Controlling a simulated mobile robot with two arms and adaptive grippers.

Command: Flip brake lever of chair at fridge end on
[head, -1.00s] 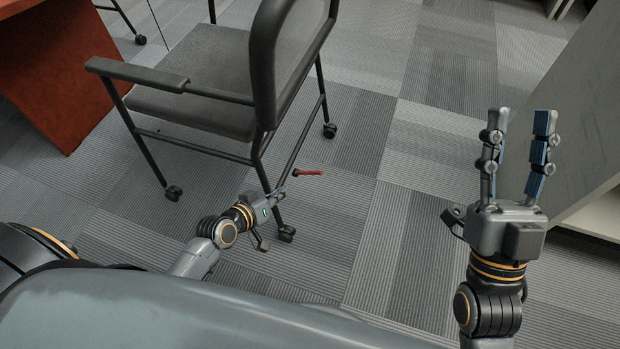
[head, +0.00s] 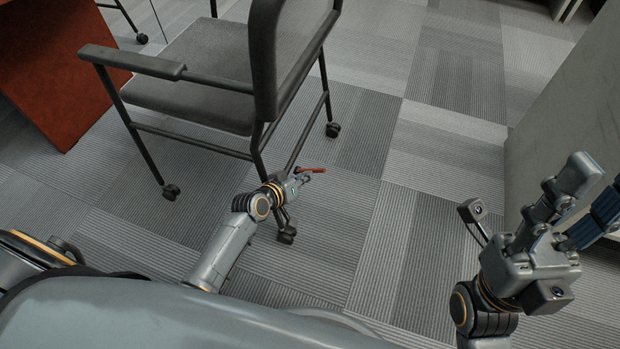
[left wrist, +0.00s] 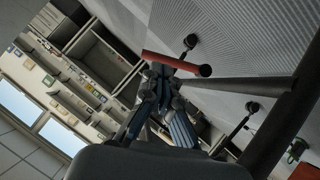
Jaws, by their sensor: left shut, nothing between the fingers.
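The office chair (head: 195,95) with black frame and casters stands at upper left in the head view. Its red brake lever (head: 316,169) sticks out to the right, low by a rear leg. My left gripper (head: 302,177) is shut and empty right at the lever, partly covering its inner end. In the left wrist view the red lever (left wrist: 178,62) lies across the closed tips of my left gripper (left wrist: 160,72); I cannot tell whether they touch. My right gripper (head: 592,190) is open and empty at far right, away from the chair.
A reddish-brown desk (head: 50,85) stands left of the chair. A grey cabinet side (head: 565,115) rises at the right, close behind my right gripper. The striped carpet (head: 420,150) between chair and cabinet is clear.

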